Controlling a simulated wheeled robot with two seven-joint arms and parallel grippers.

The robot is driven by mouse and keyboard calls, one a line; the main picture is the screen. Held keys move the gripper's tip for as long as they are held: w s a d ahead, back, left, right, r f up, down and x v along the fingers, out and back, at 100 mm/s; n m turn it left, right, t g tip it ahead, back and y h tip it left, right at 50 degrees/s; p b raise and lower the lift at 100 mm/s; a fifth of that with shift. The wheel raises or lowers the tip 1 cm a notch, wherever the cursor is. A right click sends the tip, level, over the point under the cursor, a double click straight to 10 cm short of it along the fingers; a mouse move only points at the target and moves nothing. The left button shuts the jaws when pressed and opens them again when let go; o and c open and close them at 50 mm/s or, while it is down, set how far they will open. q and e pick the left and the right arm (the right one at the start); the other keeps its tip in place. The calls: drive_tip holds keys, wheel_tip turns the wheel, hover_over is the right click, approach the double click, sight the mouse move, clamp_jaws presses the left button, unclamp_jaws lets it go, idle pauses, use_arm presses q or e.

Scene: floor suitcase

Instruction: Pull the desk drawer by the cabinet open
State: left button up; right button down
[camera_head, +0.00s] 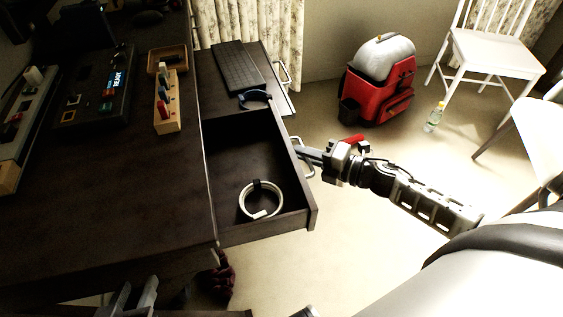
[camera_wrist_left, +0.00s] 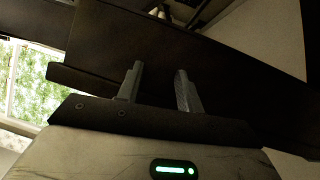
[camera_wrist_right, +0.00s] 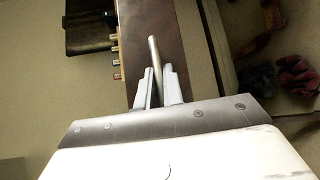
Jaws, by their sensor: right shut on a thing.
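The dark desk drawer (camera_head: 262,230) stands pulled out from the desk, its inside showing. A white coiled cable (camera_head: 261,201) lies in it, and a dark blue curved item (camera_head: 255,98) is at its far end. My right gripper (camera_head: 303,152) is at the drawer's front face, shut on the metal handle (camera_wrist_right: 153,52), which shows between the fingers in the right wrist view. My left gripper (camera_head: 133,300) is low at the near left, below the desk edge. In the left wrist view its fingers (camera_wrist_left: 158,88) stand apart with nothing between them.
A red backpack (camera_head: 378,90), a bottle (camera_head: 434,117) and white chairs (camera_head: 495,50) stand on the floor. Carpet beside the drawer is clear.

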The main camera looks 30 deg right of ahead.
drive_tip(key=s+d+b, duration=0.2)
drive_tip(key=d, duration=1)
drive_tip(key=shift+s, duration=0.2)
drive_tip(key=c, duration=1.5)
unclamp_jaws()
drive_tip(key=shift+c, duration=0.2)
drive_tip(key=p+v, duration=0.1)
drive_tip(key=v, duration=1.5)
